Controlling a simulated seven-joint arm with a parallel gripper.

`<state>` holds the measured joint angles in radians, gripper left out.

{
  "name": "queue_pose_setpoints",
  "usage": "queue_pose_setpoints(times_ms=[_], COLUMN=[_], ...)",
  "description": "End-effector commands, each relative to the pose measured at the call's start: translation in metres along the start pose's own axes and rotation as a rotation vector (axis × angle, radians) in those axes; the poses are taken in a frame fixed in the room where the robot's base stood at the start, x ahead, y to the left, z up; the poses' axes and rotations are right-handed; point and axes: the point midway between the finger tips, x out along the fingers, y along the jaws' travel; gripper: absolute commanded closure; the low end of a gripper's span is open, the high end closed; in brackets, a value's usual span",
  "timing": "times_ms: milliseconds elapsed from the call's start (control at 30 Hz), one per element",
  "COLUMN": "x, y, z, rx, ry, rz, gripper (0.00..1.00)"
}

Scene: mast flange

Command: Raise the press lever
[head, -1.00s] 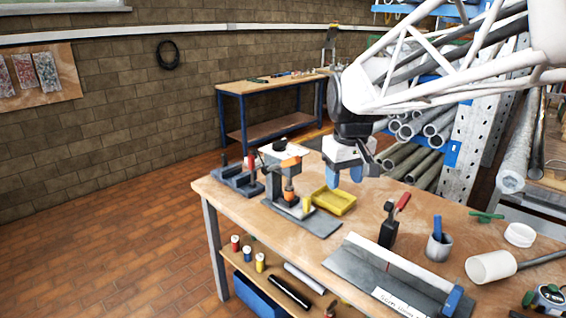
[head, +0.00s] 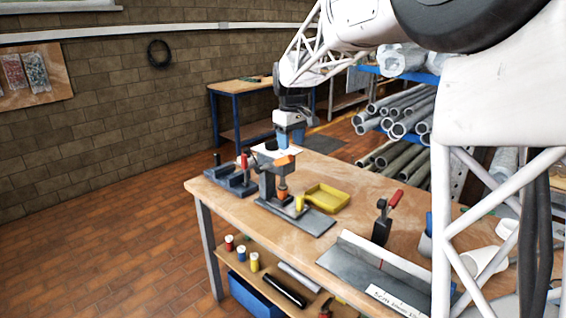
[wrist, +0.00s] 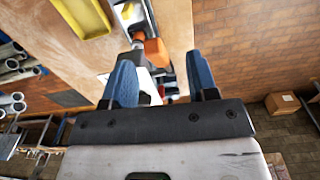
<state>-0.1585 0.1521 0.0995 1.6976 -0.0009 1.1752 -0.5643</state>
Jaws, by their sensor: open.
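The press (head: 268,182) stands on a dark base plate on the wooden workbench, with an orange part (head: 284,161) near its top and an orange ram below it. I cannot clearly tell which part is its lever. My gripper (head: 291,140) has blue fingers pointing down, just above and behind the press top. In the wrist view my gripper (wrist: 161,80) is open, its two blue fingers apart. An orange part of the press (wrist: 156,52) shows between and beyond them. Contact with the press cannot be made out.
A yellow tray (head: 328,198) lies right of the press. A dark fixture (head: 230,180) with a red-topped handle stands to its left. A red-handled clamp (head: 384,218) and a grey sheet-metal plate (head: 372,268) are nearer the front right. Bare wood lies between tray and clamp.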

Motion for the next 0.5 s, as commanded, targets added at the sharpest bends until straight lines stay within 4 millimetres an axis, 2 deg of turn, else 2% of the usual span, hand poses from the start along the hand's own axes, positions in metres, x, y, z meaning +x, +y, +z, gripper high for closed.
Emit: queue_pose_setpoints(times_ms=[100, 200, 500], x=[0.007, 0.011, 0.013], y=[0.006, 0.009, 0.011], z=[-0.022, -0.033, -0.04], rx=[-0.033, -0.051, -0.063], ry=[-0.007, -0.011, -0.014], rz=[-0.005, -0.008, -0.011], gripper=[0.47, 0.47, 0.47])
